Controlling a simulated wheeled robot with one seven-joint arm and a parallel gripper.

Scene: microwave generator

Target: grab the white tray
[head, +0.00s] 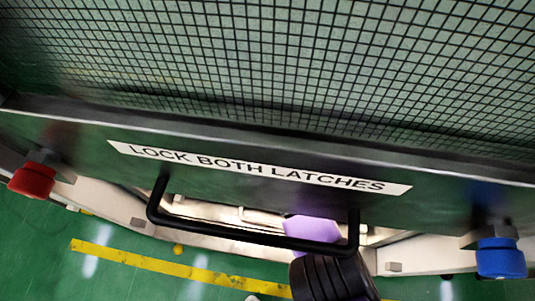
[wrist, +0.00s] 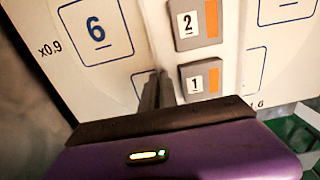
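I cannot clearly make out a white tray in either view. In the wrist view, my gripper (wrist: 157,92) shows as narrow dark grey parts beyond a purple body with a small lit indicator. They point at a white panel (wrist: 152,35) printed with a boxed 6 and "x0.9". I cannot tell whether the fingers touch the panel or how far apart they are. No held object shows. In the head view the gripper's fingertips are hidden, and a purple part shows behind the black handle.
In the head view, a dark-framed mesh door (head: 300,50) labelled "LOCK BOTH LATCHES" fills the top. Its black bar handle (head: 225,232), red knob (head: 33,178) and blue knob (head: 500,258) stick out. Grey blocks (wrist: 201,79) marked 1 and 2 sit on the panel.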

